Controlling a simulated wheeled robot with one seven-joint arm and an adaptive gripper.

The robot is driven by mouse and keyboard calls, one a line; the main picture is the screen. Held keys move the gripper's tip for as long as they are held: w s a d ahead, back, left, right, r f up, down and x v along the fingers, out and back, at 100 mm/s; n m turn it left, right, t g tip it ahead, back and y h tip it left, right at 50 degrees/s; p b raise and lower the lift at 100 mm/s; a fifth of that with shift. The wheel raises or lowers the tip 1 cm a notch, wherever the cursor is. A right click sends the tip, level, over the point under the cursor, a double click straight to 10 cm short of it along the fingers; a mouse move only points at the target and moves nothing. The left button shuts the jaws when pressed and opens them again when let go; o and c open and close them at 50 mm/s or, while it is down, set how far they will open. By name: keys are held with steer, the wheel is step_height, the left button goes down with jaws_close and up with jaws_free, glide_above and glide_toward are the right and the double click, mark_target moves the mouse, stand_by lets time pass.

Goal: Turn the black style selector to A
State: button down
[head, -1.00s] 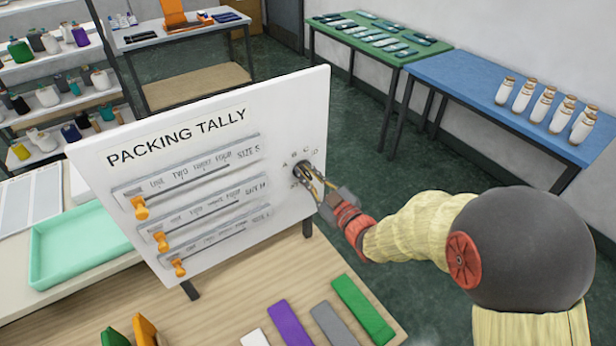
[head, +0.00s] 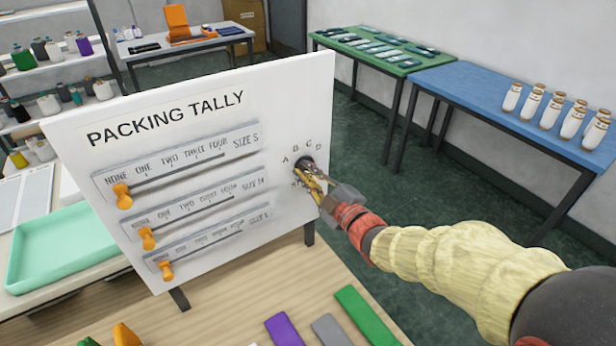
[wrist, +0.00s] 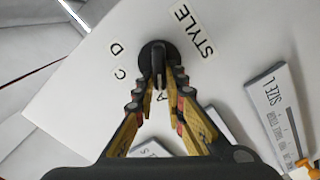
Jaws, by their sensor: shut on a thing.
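The black style selector (wrist: 158,50) is a round knob with a raised grip bar, on the right part of the white PACKING TALLY board (head: 90,180). In the head view the selector (head: 304,164) shows only partly behind my fingers, under the letters A, B, C, D. My gripper (wrist: 159,82) is shut on the grip bar, one finger on each side; it also shows in the head view (head: 310,179). In the wrist view the bar runs roughly toward the letter A (wrist: 163,97), seen between the fingers. C and D show at left; B is hidden. I see no pointer mark.
Three sliders with orange knobs (head: 122,196) sit left of the selector. The board stands on a wooden table (head: 240,300) with coloured bars in front. A blue table (head: 480,85) with white bottles stands at back right. Open floor lies behind my arm.

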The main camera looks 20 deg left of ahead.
stand_by(0.3)
steer(key=c, duration=1.9)
jaws_free()
steer(key=shift+o, duration=0.3)
steer(key=v, duration=1.2)
steer(key=shift+f, duration=0.1)
